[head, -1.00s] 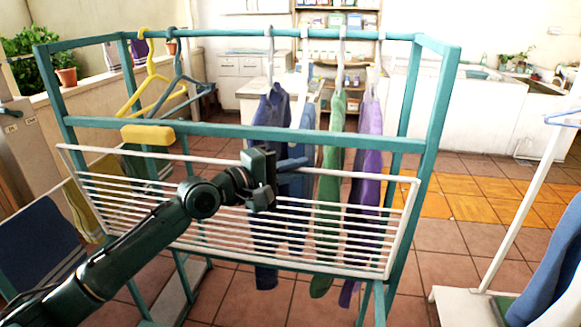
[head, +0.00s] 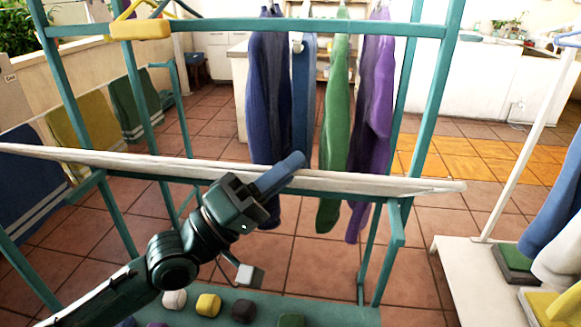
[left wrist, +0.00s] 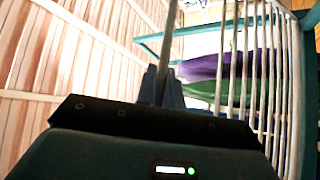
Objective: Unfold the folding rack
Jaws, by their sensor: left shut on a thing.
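The folding rack (head: 390,184) is a white slatted panel on the teal frame (head: 220,27). In the head view it shows edge-on as a long, thin, nearly level strip across the frame. In the left wrist view its white bars (left wrist: 282,100) run along the right side. My left gripper (head: 280,174) is at the panel's near edge, right of its middle, with its blue fingers over the strip. In the left wrist view the fingers (left wrist: 162,85) are closed around a thin bar. My right gripper is not in view.
Blue, green (head: 337,120) and purple (head: 372,120) garments hang just behind the panel. Small round items, one yellow (head: 208,304), lie on the low teal shelf. A white stand (head: 470,265) with folded cloths is at right.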

